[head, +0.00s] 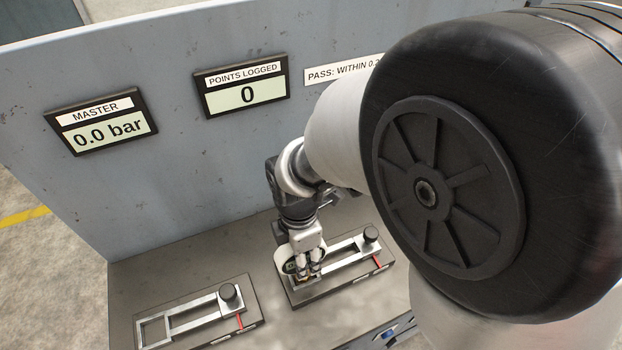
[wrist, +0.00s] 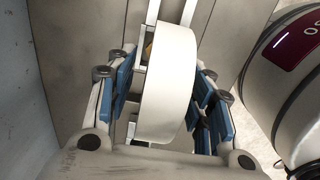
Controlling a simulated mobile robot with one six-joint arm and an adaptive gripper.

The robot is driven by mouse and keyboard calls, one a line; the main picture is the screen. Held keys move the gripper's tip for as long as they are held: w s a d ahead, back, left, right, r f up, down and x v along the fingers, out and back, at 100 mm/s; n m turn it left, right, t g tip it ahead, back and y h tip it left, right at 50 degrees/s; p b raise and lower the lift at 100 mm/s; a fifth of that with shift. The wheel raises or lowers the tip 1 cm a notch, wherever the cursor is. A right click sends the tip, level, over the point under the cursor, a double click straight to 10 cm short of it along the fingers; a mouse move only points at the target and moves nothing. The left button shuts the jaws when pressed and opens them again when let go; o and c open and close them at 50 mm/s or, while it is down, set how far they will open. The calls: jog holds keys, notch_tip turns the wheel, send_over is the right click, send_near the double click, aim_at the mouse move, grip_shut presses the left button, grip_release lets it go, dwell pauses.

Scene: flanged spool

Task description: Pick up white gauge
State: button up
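The white gauge (wrist: 167,85) shows in the wrist view as a thick white disc seen on its rim, between my blue finger pads. In the head view the gauge (head: 287,267) is partly hidden by my gripper (head: 311,275), at the left part of the right-hand metal fixture (head: 345,262). My gripper points down and straddles the gauge. In the wrist view my gripper (wrist: 165,98) looks open, with a narrow gap at the left pad. The right pads lie close to the gauge, and I cannot tell whether they touch it.
A second fixture (head: 198,314) with a black knob stands at the left on the grey bench. A grey panel (head: 190,165) rises behind, with a MASTER display (head: 102,121) reading 0.0 bar and a POINTS LOGGED display (head: 242,86) reading 0.

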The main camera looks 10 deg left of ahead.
grip_shut()
dwell(0.4)
jog(key=shift+r, duration=0.1)
